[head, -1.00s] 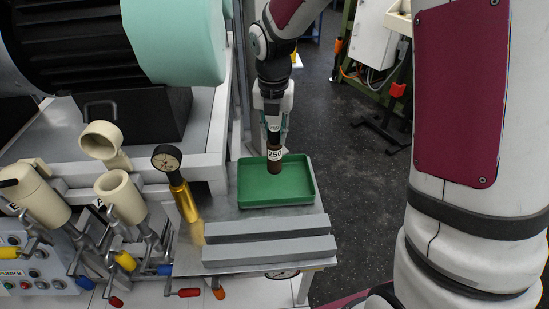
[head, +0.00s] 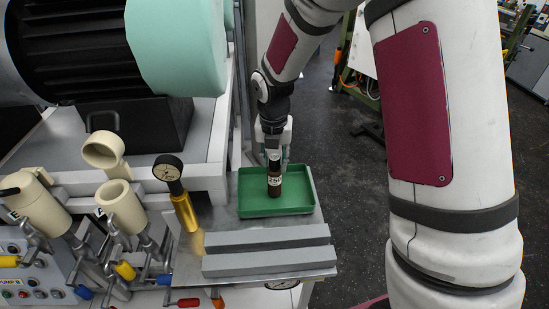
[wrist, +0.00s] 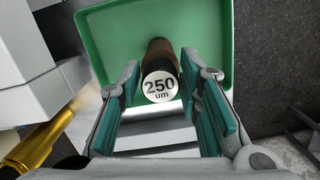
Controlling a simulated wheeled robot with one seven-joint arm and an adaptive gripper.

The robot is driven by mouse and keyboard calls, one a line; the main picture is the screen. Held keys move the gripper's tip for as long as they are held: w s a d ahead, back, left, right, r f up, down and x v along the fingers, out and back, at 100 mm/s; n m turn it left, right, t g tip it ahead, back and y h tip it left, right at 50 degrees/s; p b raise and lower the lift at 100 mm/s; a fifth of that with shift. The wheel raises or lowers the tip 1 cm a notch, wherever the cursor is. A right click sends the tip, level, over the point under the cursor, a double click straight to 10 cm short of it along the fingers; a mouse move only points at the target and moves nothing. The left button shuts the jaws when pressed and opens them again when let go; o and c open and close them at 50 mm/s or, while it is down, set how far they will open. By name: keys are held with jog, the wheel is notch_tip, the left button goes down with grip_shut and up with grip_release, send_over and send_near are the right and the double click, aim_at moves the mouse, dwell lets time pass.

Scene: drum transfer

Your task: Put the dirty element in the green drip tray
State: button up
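The dirty element (head: 274,178) is a narrow dark brown cylinder with a white label. It is upright, within the outline of the green drip tray (head: 247,213); I cannot tell whether its base touches the tray floor. In the wrist view, its round end (wrist: 159,86) reads "250 um" and its body runs away toward the green tray (wrist: 115,35). My gripper (head: 273,155) is above the tray. In the wrist view, the teal-padded fingers (wrist: 160,88) lie close along both sides of the element, shut on its upper end.
Two grey bars (head: 268,250) lie in front of the tray. A brass gauge (head: 184,208) stands to its left, near cream pipe fittings (head: 121,207) and valves with coloured handles. A dark machine (head: 75,50) is at the upper left. Open floor (head: 350,220) lies right of the table.

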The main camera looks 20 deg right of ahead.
jog(key=shift+o, duration=0.2)
jog(key=s+r+m+t, duration=0.1)
jog(key=s+r+m, duration=0.2)
jog(key=r, duration=0.6)
jog(key=s+r+m, duration=0.3)
jog(key=r, duration=0.5)
jog(key=s+d+r+m+t, duration=0.1)
jog(key=s+r+m, duration=0.2)
jog(key=s+m, duration=0.7)
jog(key=s+d+r+m+t, duration=0.2)
jog(key=s+m, duration=0.8)
jog(key=m, duration=0.5)
jog(key=shift+r+y, duration=0.3)
jog(key=shift+r, duration=0.4)
